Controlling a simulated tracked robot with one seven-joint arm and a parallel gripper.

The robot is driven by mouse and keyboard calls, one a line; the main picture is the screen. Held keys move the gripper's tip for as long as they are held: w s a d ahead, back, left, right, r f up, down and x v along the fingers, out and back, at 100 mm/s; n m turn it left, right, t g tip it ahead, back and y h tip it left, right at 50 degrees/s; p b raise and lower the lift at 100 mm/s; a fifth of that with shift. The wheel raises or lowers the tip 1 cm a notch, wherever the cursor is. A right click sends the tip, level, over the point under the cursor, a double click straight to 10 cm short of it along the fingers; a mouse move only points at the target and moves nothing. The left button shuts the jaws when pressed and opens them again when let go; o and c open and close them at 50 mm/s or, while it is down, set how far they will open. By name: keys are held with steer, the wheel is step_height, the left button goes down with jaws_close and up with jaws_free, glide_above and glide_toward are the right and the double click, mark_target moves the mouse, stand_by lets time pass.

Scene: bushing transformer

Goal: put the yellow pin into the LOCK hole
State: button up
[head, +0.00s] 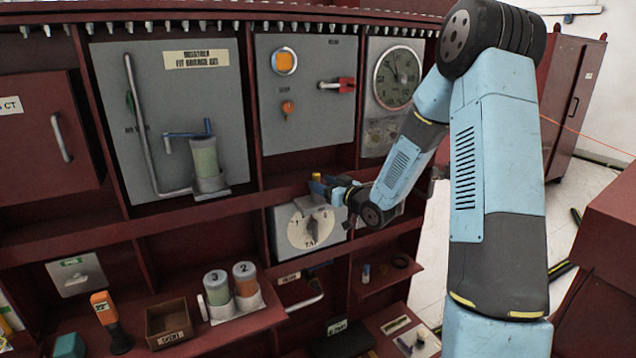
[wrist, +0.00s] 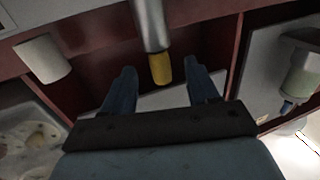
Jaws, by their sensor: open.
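The yellow pin (wrist: 160,69) shows in the wrist view at the end of a grey cylinder, between and a little beyond my fingertips, with a gap on each side. In the head view a small yellow piece (head: 316,177), which looks like the same pin, stands at the red ledge above the dial. My gripper (head: 328,188) is at that ledge, beside the yellow piece. In the wrist view my gripper (wrist: 161,72) has its two blue fingers spread, with nothing held. No hole marked LOCK can be read in either view.
A white dial plate (head: 310,228) is just below my gripper. A grey panel (head: 305,95) with an orange knob and a red handle stands above. A white cylinder (wrist: 42,58) shows left in the wrist view. Numbered jars (head: 217,287) and an open box (head: 168,324) stand on the lower shelf.

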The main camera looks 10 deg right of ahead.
steer(key=v, duration=1)
steer(key=shift+s+d, duration=0.15)
steer(key=shift+s, duration=0.1)
steer(key=s+d+r+m+g+h, duration=0.4)
steer(key=s+d+r+h, duration=0.1)
steer(key=s+r+h, duration=0.6)
steer(key=s+a+r+m+g, duration=0.1)
steer(key=s+a+r+g, duration=0.1)
steer(key=s, duration=0.8)
steer(key=s+a+r+m+g+y, duration=0.1)
steer(key=s+a+g, duration=0.1)
steer(key=s, duration=0.9)
steer(key=shift+s+r+m+g, duration=0.3)
steer(key=shift+r+g, duration=0.05)
steer(key=shift+g, duration=0.35)
